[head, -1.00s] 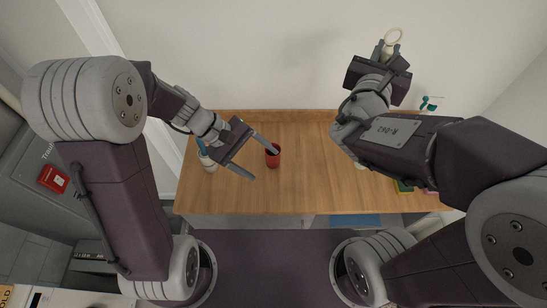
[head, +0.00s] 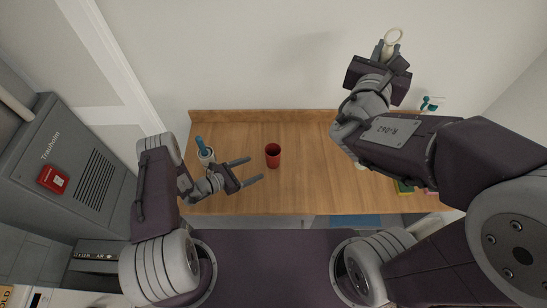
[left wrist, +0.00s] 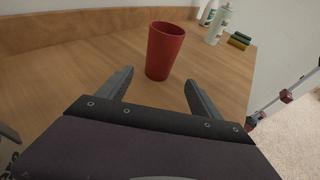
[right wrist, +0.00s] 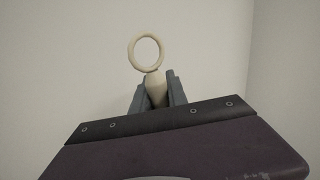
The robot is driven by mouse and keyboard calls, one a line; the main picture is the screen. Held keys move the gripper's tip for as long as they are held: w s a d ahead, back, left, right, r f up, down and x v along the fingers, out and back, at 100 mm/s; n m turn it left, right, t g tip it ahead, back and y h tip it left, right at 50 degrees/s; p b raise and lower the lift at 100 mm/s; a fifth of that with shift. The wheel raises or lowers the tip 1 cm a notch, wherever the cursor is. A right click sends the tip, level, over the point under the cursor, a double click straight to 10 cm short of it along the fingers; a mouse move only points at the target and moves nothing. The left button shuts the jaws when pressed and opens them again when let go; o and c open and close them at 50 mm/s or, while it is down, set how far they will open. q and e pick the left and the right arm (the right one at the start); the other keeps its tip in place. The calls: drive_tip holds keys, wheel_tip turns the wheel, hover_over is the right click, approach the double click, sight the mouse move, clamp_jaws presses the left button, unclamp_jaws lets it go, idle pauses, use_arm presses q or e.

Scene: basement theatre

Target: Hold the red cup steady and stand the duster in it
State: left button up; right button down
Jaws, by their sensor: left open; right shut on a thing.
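The red cup (head: 273,157) stands upright on the wooden table. My left gripper (head: 255,170) is open and low beside it, fingers pointing at it. In the left wrist view the cup (left wrist: 165,52) stands just beyond the open fingertips (left wrist: 159,80), roughly centred between them, and looks empty of any handle. My right gripper (head: 387,52) is raised high near the wall, shut on a cream handle ending in a ring (head: 393,36), which looks like the duster.
A pale container with a blue item (head: 201,146) stands left of my left gripper. A spray bottle (head: 431,104) and green and yellow blocks (left wrist: 239,41) are on the right. The wooden table (head: 310,190) is clear around the cup.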

sight(271, 160)
use_arm(q)
drive_tip(key=x, duration=1)
drive_tip(key=shift+w+a, duration=0.1)
drive_tip(key=shift+w, duration=0.05)
drive_tip(key=shift+c, duration=0.2)
drive_tip(key=shift+o, duration=0.2)
idle(0.4)
drive_tip(key=c, duration=1.3)
drive_tip(key=shift+c, duration=0.2)
